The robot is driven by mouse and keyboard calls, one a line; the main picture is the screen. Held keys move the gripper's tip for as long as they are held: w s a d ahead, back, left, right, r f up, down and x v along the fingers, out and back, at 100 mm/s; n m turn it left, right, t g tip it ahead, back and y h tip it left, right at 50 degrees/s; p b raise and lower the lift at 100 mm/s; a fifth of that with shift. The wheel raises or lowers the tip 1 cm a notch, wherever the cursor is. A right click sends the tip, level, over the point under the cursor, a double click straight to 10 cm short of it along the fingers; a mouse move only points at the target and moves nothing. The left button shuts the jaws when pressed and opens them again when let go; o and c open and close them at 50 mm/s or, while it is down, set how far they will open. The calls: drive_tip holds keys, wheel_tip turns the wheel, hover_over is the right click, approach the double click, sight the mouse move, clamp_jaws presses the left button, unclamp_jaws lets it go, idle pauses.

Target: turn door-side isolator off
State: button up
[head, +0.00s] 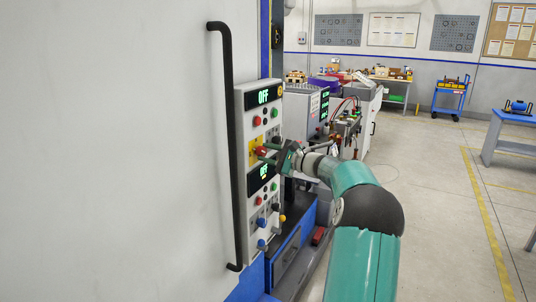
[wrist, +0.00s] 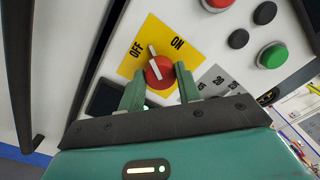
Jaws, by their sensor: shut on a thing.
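The door-side isolator is a red rotary knob (wrist: 159,73) with a white pointer on a yellow plate (wrist: 133,66) marked OFF and ON. In the wrist view the pointer lies between the two words, leaning a little toward OFF. My gripper (wrist: 161,80) is shut on the knob, with one green finger at each side of it. In the head view the yellow plate (head: 255,148) is on the grey control panel (head: 247,185), with my gripper (head: 268,153) reaching it from the right. The fingers partly hide the knob there.
A long black door handle (head: 227,140) runs left of the panel. Displays reading OFF sit above (head: 264,96) and below the plate. Red, black and green buttons are close by. A workstation with hoses (head: 345,125) stands behind my arm. Open floor (head: 440,190) lies at right.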

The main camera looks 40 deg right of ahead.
drive_tip(key=n, duration=0.6)
drive_tip(key=shift+n, duration=0.4)
idle(0.3)
drive_tip(key=o, duration=1)
drive_tip(key=v, duration=1.4)
